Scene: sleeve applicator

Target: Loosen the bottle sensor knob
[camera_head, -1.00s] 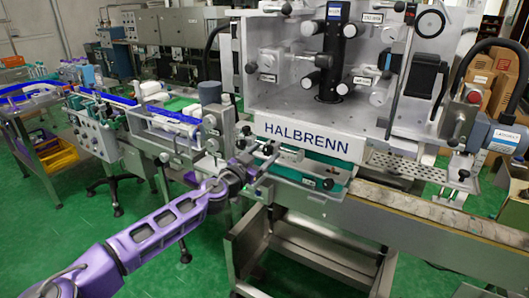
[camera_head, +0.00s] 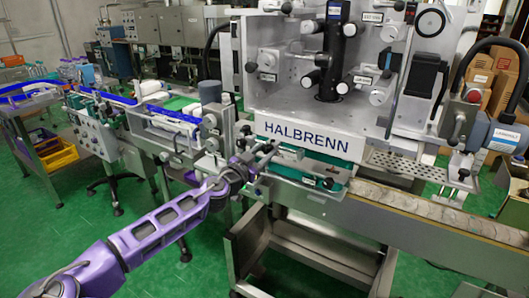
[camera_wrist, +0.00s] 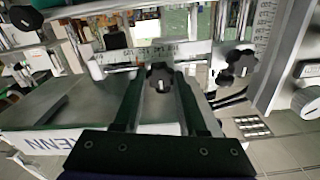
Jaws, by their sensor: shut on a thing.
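A black star-shaped knob (camera_wrist: 160,76) sits between the two dark fingers of my gripper (camera_wrist: 160,88) in the wrist view. My gripper is shut on this knob, in front of a rail with a numbered scale. No label naming the knob can be read. In the head view my gripper (camera_head: 254,166) is at the front of the labelling machine, just left of and below the HALBRENN sign (camera_head: 305,138). The knob is too small and covered to make out there.
Two more black knobs (camera_wrist: 243,62) are close by on the right in the wrist view, beside an upright scale plate (camera_wrist: 264,28). Metal rods and brackets crowd the gripper. The conveyor (camera_head: 430,211) runs to the right. Green floor is open on the left.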

